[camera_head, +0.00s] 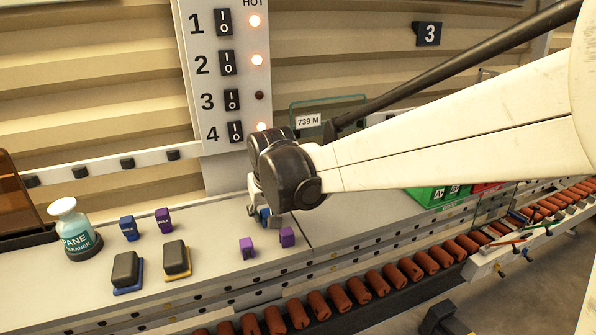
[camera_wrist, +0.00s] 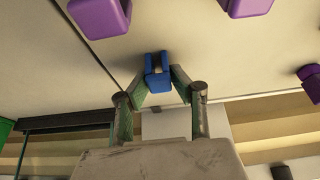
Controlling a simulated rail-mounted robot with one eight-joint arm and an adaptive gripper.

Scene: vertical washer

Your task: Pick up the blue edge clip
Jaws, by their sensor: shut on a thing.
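The blue edge clip (camera_wrist: 157,80) sits between my two fingertips in the wrist view, near the pale worktop. My gripper (camera_wrist: 160,88) is shut on it, with one finger on each side. In the head view my gripper (camera_head: 261,208) points down at the worktop and a bit of the blue clip (camera_head: 265,217) shows at its tips. The dark wrist joint hides much of the gripper there. I cannot tell whether the clip still touches the worktop.
Two purple clips (camera_head: 247,248) (camera_head: 287,237) stand close in front of my gripper. Blue (camera_head: 129,228) and purple (camera_head: 163,221) blocks, two dark-topped pads (camera_head: 176,259) and a cleaner bottle (camera_head: 75,232) stand left. A roller conveyor (camera_head: 350,291) runs along the front; a switch panel (camera_head: 222,65) rises behind.

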